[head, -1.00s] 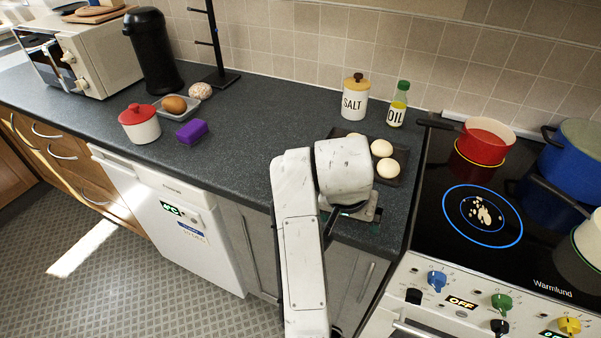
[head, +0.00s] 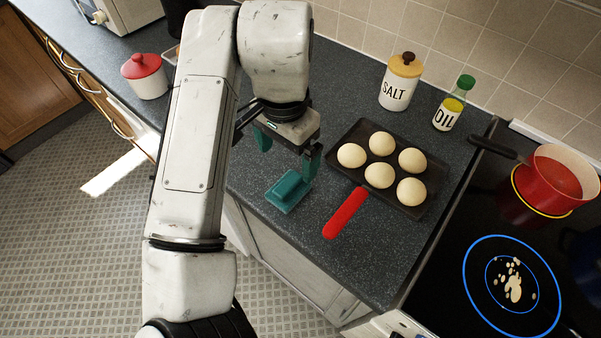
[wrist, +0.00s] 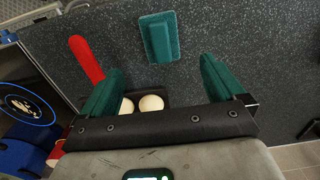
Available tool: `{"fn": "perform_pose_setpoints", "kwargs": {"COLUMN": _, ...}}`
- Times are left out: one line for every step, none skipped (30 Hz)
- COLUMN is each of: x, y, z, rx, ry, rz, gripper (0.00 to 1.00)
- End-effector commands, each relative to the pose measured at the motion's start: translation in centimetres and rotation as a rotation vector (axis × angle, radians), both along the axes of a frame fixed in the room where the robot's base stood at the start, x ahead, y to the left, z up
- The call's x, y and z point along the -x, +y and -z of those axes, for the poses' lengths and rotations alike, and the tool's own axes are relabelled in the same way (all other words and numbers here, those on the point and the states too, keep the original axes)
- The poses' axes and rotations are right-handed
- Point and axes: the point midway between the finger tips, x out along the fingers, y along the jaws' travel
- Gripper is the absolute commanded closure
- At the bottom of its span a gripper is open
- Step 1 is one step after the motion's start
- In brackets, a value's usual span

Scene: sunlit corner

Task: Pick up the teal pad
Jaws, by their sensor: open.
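The teal pad (head: 288,191) lies flat on the dark counter near its front edge, with a raised grip on top. My gripper (head: 288,147) hangs above the counter just behind the pad, with its teal-tipped fingers apart and nothing between them. In the wrist view the pad (wrist: 159,38) lies beyond the open fingertips, roughly centred between them. My gripper (wrist: 160,80) is clear of it there. The pad is fully visible in both views.
A red handle (head: 345,213) lies right of the pad. A dark tray (head: 367,131) of several pale round buns sits behind it. A salt jar (head: 399,83), an oil bottle (head: 449,111) and the hob (head: 455,290) stand further right. A red-lidded pot (head: 146,82) is far left.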

Motion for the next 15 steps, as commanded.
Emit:
{"fn": "perform_pose_setpoints", "kwargs": {"x": 0.1, "y": 0.0, "z": 0.8, "rx": 0.004, "ry": 0.003, "rz": -0.001, "gripper": 0.04}}
{"fn": "perform_pose_setpoints", "kwargs": {"x": 0.1, "y": 0.0, "z": 1.3, "rx": 0.005, "ry": 0.004, "rz": -0.002, "gripper": 0.04}}
{"fn": "perform_pose_setpoints", "kwargs": {"x": 0.1, "y": 0.0, "z": 1.9, "rx": 0.005, "ry": 0.004, "rz": -0.002, "gripper": 0.04}}
{"fn": "perform_pose_setpoints", "kwargs": {"x": 0.1, "y": -0.1, "z": 2.4, "rx": 0.006, "ry": 0.004, "rz": -0.001, "gripper": 0.04}}
{"fn": "perform_pose_setpoints", "kwargs": {"x": 0.1, "y": -0.1, "z": 2.9, "rx": 0.005, "ry": 0.003, "rz": -0.002, "gripper": 0.04}}
{"fn": "perform_pose_setpoints", "kwargs": {"x": 0.1, "y": -0.1, "z": 3.6, "rx": 0.005, "ry": 0.003, "rz": -0.002, "gripper": 0.04}}
{"fn": "perform_pose_setpoints", "kwargs": {"x": 0.1, "y": -0.1, "z": 4.0, "rx": 0.005, "ry": 0.002, "rz": -0.001, "gripper": 0.04}}
{"fn": "perform_pose_setpoints", "kwargs": {"x": 0.1, "y": 0.0, "z": 4.3, "rx": 0.005, "ry": 0.002, "rz": -0.001, "gripper": 0.04}}
{"fn": "perform_pose_setpoints", "kwargs": {"x": 0.1, "y": 0.0, "z": 4.7, "rx": 0.004, "ry": 0.002, "rz": -0.002, "gripper": 0.04}}
{"fn": "perform_pose_setpoints", "kwargs": {"x": 0.1, "y": 0.0, "z": 4.9, "rx": 0.004, "ry": 0.002, "rz": -0.002, "gripper": 0.04}}
{"fn": "perform_pose_setpoints", "kwargs": {"x": 0.0, "y": 0.0, "z": 5.0, "rx": 0.004, "ry": 0.002, "rz": -0.002, "gripper": 0.04}}
{"fn": "perform_pose_setpoints", "kwargs": {"x": 0.0, "y": 0.0, "z": 5.2, "rx": 0.002, "ry": 0.001, "rz": -0.002, "gripper": 0.04}}
{"fn": "perform_pose_setpoints", "kwargs": {"x": 0.0, "y": 0.0, "z": 5.3, "rx": 0.002, "ry": 0.001, "rz": -0.002, "gripper": 0.04}}
{"fn": "perform_pose_setpoints", "kwargs": {"x": 0.0, "y": 0.1, "z": 5.4, "rx": 0.002, "ry": 0.001, "rz": -0.001, "gripper": 0.04}}
{"fn": "perform_pose_setpoints", "kwargs": {"x": 0.0, "y": 0.1, "z": 5.7, "rx": 0.002, "ry": 0.001, "rz": -0.001, "gripper": 0.04}}
